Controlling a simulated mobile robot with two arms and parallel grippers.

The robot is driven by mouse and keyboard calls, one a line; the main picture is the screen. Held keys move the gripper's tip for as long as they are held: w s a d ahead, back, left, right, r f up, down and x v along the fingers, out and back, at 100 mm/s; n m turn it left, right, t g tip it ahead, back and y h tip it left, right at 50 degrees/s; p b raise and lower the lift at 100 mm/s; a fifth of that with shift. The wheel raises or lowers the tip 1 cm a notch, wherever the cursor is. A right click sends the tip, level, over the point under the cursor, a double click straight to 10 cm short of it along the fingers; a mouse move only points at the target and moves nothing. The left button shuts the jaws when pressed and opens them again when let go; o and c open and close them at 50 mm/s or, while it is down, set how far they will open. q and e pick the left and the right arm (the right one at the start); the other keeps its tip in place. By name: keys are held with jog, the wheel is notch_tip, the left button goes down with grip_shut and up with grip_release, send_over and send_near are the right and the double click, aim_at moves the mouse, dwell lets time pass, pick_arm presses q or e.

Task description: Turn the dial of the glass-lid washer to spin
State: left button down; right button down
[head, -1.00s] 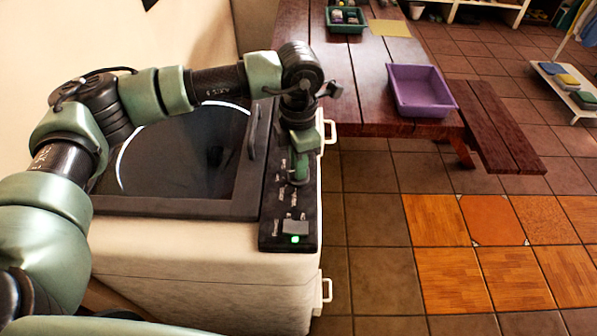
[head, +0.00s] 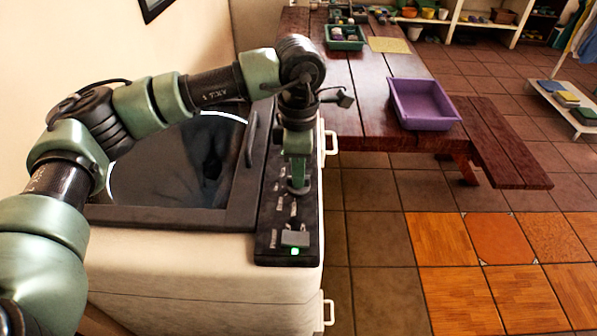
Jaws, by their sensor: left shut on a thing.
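The glass-lid washer (head: 190,250) stands at the left with its dark glass lid (head: 150,165) down. Its black control panel (head: 272,250) runs along the right side, with small white labels, a grey button and a lit green light near the front end. My left gripper (head: 298,188) points down onto the panel and is shut on the dial, which the fingers mostly hide. I cannot read which label the dial points at. My right gripper is not in view.
A dark red wooden table (head: 365,90) with a purple tub (head: 422,104) and a green tray (head: 344,38) stands behind and right. A bench (head: 500,150) adjoins it. The tiled floor right of the washer is clear.

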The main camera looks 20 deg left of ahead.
pick_arm(q)
jog(key=shift+w+r, duration=0.1)
jog(key=c, duration=1.5)
grip_release()
jog(key=shift+o, duration=0.3)
notch_tip(320, 180, up, 8)
jog(key=shift+f+b, duration=0.1)
jog(key=shift+b, duration=0.85)
jog(key=shift+d+f, duration=0.1)
